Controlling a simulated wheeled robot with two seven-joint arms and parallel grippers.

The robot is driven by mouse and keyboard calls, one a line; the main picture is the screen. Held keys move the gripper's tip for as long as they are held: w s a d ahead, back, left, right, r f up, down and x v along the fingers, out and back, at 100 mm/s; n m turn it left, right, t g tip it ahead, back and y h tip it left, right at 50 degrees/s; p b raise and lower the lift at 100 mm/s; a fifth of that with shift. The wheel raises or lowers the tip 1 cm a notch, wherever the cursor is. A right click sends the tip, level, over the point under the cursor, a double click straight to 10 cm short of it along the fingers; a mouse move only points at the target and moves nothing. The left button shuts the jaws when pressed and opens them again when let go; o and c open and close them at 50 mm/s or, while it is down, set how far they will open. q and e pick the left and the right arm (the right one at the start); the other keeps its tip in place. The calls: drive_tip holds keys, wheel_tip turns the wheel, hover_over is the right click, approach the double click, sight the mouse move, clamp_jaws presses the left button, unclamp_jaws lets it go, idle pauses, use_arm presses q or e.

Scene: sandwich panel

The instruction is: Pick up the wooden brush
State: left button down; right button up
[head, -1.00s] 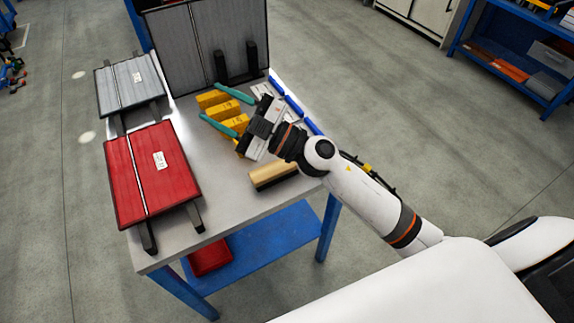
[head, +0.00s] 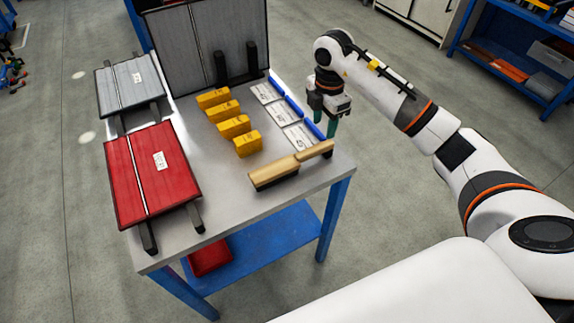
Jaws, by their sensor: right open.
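The wooden brush (head: 275,171) lies on the front right part of the workbench top, its dark bristles down and its handle pointing right to the bench edge. My right gripper (head: 322,123) hangs with its teal fingers downward at the bench's right edge, above and behind the brush handle. It is open and apart from the brush, with nothing seen between its fingers. My left gripper is not in view.
Several yellow blocks (head: 234,127) stand mid-bench (head: 215,175). White cards (head: 300,137) with blue-edged items lie beside them. A red panel (head: 152,175), a grey panel (head: 131,84) and a tall grey panel (head: 208,45) stand left and behind. Bench surface left of the brush is clear.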

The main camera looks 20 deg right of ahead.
sight(321, 145)
drive_tip(key=f, duration=0.5)
drive_tip(key=f+p, duration=0.1)
drive_tip(key=f, duration=0.3)
drive_tip(key=shift+s+a+f, duration=0.1)
drive_tip(key=shift+s+f, duration=0.1)
drive_tip(key=shift+f, duration=0.15)
clamp_jaws()
